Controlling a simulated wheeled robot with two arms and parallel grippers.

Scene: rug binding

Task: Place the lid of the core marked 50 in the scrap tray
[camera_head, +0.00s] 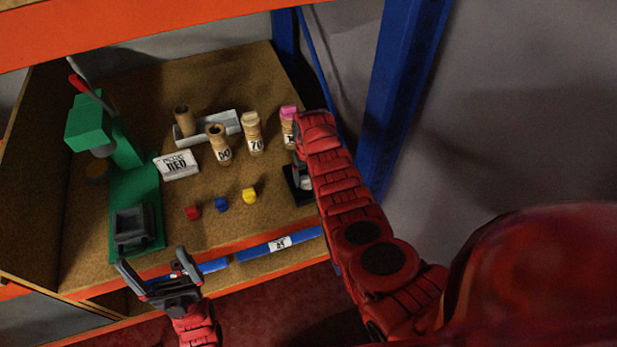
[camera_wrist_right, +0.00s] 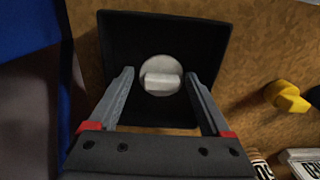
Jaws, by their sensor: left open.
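The core marked 50 (camera_head: 219,148) stands upright on the brown bench, and its top looks open, with no lid on it. A round grey lid with a bar-shaped knob (camera_wrist_right: 161,75) lies in the black scrap tray (camera_wrist_right: 205,40). The tray also shows in the head view (camera_head: 291,186), partly hidden by my right arm. My right gripper (camera_wrist_right: 160,74) is open over the tray, its fingers on either side of the lid and apart from it. My left gripper (camera_head: 160,264) is open and empty in front of the bench's front edge.
The core marked 70 (camera_head: 253,134) and a pink-topped core (camera_head: 288,122) stand beside the 50 core. A plain core (camera_head: 184,121) stands by a grey holder. Red (camera_head: 193,213), blue (camera_head: 221,204) and yellow (camera_head: 250,195) pieces lie in front. A green press (camera_head: 135,190) stands left.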

